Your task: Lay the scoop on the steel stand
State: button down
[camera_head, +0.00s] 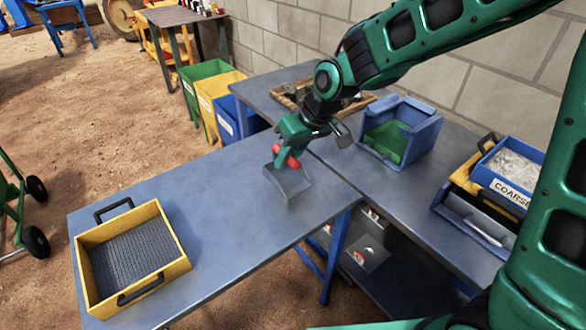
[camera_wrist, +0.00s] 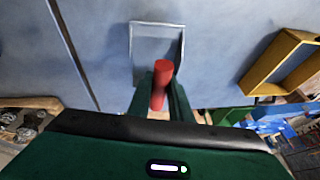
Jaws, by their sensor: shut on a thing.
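My gripper (camera_head: 288,153) is shut on the red handle of the scoop. The scoop (camera_head: 290,182) has a grey, see-through-looking metal pan, which hangs low over the blue-grey tabletop. I cannot tell whether it touches the top. In the wrist view the scoop's pan (camera_wrist: 157,45) lies beyond the red handle, which sits between the fingers of my gripper (camera_wrist: 160,92). I cannot make out for certain which thing is the steel stand. The blue-grey metal table (camera_head: 215,205) is under the scoop.
A yellow-framed sieve (camera_head: 88,290) with black handles stands on the table's left end. A blue bin (camera_head: 430,130), green inside, and a blue tray labelled COARSE (camera_head: 485,182) stand on the right bench. Green, yellow and blue bins (camera_head: 205,80) stand behind. The table middle is clear.

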aim_at(286, 175)
jog(key=shift+w+d+f, duration=0.35)
jog(key=shift+w+d, duration=0.05)
jog(key=shift+f, duration=1.95)
jog(key=c, duration=1.6)
grip_release()
jog(key=shift+f, duration=0.1)
jog(key=v, duration=1.2)
